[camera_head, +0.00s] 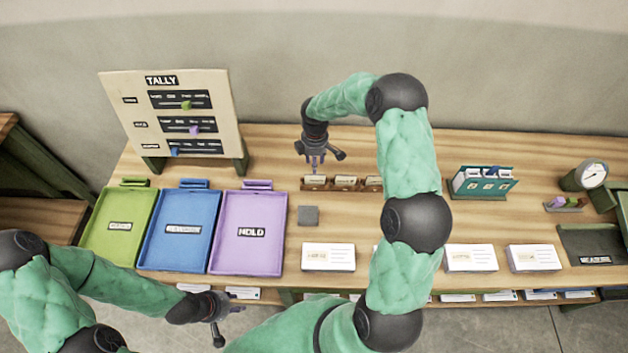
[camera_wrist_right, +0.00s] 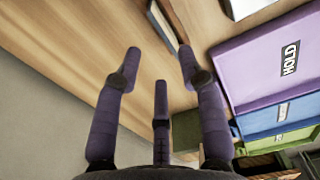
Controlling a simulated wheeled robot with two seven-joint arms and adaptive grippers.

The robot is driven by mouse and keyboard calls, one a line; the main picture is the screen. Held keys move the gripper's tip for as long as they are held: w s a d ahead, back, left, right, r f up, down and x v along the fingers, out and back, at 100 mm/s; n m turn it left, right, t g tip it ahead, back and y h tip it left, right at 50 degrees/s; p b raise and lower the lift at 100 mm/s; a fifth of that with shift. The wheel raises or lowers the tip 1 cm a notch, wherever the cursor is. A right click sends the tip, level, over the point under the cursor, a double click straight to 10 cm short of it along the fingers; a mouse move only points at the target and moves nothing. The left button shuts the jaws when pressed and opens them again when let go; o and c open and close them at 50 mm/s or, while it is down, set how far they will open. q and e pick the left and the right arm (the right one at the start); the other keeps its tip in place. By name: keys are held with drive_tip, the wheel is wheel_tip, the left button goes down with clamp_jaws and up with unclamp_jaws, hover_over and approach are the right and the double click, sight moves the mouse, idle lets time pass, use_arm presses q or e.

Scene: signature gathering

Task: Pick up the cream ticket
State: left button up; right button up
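A low wooden rack (camera_head: 330,188) holds a few small pale cream tickets (camera_head: 345,180); their print is too small to read, and my right arm partly hides the rack's right end. My right gripper (camera_head: 316,168) points down just behind the rack's left end. In the right wrist view its fingers (camera_wrist_right: 160,72) are spread open with nothing between them. Part of what looks like the rack (camera_wrist_right: 163,22) shows beyond the fingertips. My left gripper (camera_head: 226,322) is low at the front, beyond the table's front edge, with its fingers apart and empty.
Green (camera_head: 115,258), blue (camera_head: 178,262) and purple (camera_head: 245,266) trays lie left of the rack. A tally board (camera_head: 170,115) stands behind them. A grey block (camera_head: 308,215) and white card stacks (camera_head: 328,257) lie in front. A teal holder (camera_head: 483,183) stands right.

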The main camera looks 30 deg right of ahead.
sight(315, 176)
wheel_tip(315, 176, down, 2)
drive_tip(key=shift+f, duration=0.2)
drive_tip(key=shift+s+a+f, duration=0.1)
drive_tip(key=shift+f, duration=1.3)
drive_tip(key=shift+s+f, duration=0.1)
drive_tip(key=shift+f, duration=1.25)
clamp_jaws()
